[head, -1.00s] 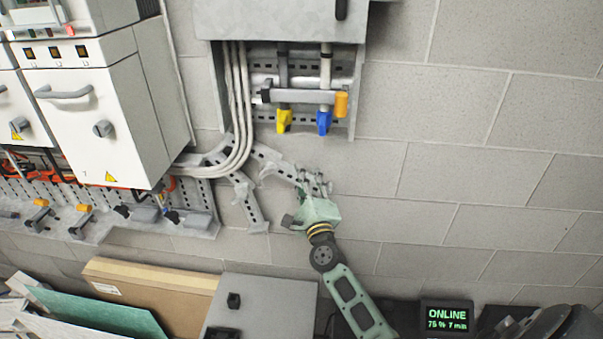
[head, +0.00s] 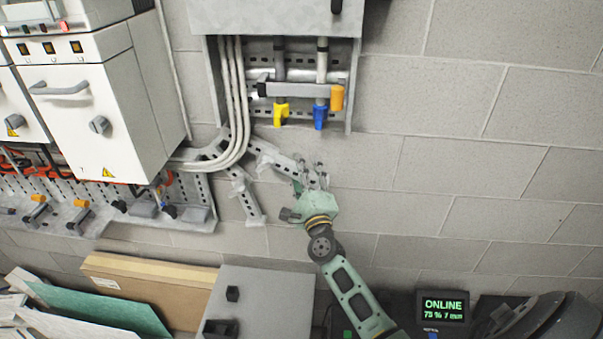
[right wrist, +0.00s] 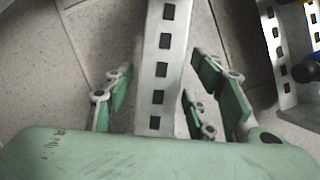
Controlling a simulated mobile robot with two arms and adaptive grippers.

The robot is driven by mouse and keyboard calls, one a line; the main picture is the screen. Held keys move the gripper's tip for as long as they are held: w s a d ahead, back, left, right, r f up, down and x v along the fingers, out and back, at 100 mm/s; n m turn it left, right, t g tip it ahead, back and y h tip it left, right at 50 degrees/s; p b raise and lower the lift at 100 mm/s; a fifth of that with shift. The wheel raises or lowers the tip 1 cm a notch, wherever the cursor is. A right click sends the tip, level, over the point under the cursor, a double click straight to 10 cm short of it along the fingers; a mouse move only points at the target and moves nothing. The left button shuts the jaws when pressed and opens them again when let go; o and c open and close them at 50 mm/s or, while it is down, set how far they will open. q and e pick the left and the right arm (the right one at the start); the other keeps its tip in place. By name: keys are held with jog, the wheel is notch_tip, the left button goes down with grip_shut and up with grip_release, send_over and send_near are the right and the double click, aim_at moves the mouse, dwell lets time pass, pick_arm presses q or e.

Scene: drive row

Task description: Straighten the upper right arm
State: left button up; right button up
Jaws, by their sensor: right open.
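The upper right arm (head: 272,157) is a grey slotted metal strip on the block wall. It slants down to the right from below the bent cables towards my right gripper. A second, lower slotted arm (head: 247,203) hangs below it, slanting down to the right. My right gripper (head: 312,176) is at the upper arm's lower right end, with its fingers pointing up at the wall. In the right wrist view, a slotted strip (right wrist: 160,45) runs between the open green fingers, with gaps on both sides. Its near end is hidden behind the gripper body. My left gripper is not in view.
A grey box with a yellow tap (head: 281,114) and a blue tap (head: 320,116) hangs above. A white cabinet (head: 95,120) is at left. A cardboard box (head: 150,290), a grey box (head: 265,300) and an ONLINE display (head: 443,306) are below. The wall at right is bare.

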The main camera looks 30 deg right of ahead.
jog(key=v, duration=1.2)
